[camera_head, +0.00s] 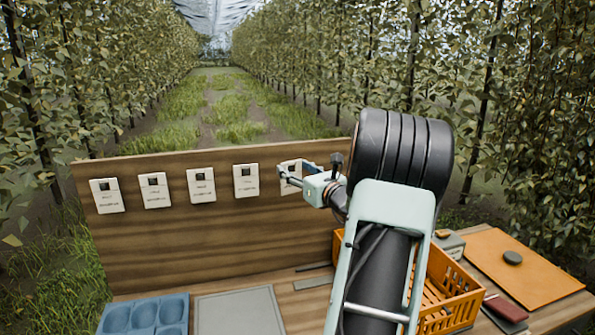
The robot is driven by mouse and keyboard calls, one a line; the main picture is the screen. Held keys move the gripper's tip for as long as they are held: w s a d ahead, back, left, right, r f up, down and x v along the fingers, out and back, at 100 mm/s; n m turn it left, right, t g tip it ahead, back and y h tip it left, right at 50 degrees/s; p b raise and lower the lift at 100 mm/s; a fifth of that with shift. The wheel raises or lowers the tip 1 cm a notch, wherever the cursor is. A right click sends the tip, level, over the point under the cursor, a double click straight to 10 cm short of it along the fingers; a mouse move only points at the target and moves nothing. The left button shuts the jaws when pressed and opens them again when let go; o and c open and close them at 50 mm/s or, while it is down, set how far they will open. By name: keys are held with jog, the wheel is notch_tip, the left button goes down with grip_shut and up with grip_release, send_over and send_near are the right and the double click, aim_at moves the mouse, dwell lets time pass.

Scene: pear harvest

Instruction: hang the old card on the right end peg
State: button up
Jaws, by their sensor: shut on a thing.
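Several white cards with small dark squares hang in a row on the wooden board, from the far left card (106,196) to another card (246,181) near the middle. My gripper (297,169) is at the right of this row, close to the board's upper part. It is shut on a white card (290,181), which is partly hidden by the fingers. I cannot tell whether this card touches the board or a peg. The right end of the board and any peg there are hidden behind my arm.
The wooden board (210,240) stands at the back of the table. In front lie a blue moulded tray (143,318), a grey mat (238,312) and an orange crate (450,290). An orange board (520,275) with a dark round disc and a dark red item (507,309) are at right.

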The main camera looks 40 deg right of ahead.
jog(key=shift+w+d+f, duration=0.15)
jog(key=shift+w+d, duration=0.1)
jog(key=shift+w, duration=0.3)
jog(key=shift+w+d+f, duration=0.1)
jog(key=shift+w+d, duration=0.15)
jog(key=shift+w, duration=0.25)
jog(key=shift+w+d, duration=0.1)
jog(key=shift+w, duration=0.05)
jog(key=o, duration=1)
jog(key=v, duration=1.2)
